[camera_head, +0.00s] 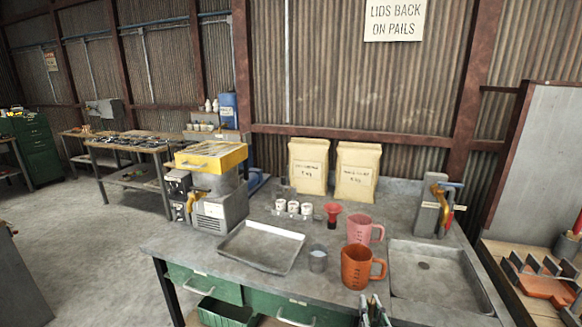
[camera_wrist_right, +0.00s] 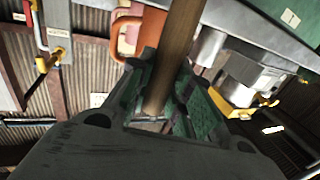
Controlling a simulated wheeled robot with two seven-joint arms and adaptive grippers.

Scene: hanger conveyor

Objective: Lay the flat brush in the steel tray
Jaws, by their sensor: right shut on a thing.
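The steel tray (camera_head: 262,246) is a shallow, empty rectangular pan lying on the grey workbench, left of the cups. My right gripper (camera_head: 374,311) shows at the bottom edge of the head view, to the right of the tray and in front of the orange jug. In the right wrist view its green-padded fingers (camera_wrist_right: 165,100) are shut on a flat wooden handle, which I take to be the flat brush (camera_wrist_right: 176,50). No bristles show in either view. My left gripper is not in view.
An orange jug (camera_head: 357,268), a pink jug (camera_head: 361,230) and a small metal cup (camera_head: 318,260) stand between the tray and the sink basin (camera_head: 435,275). A yellow-topped machine (camera_head: 212,165) stands left of the tray.

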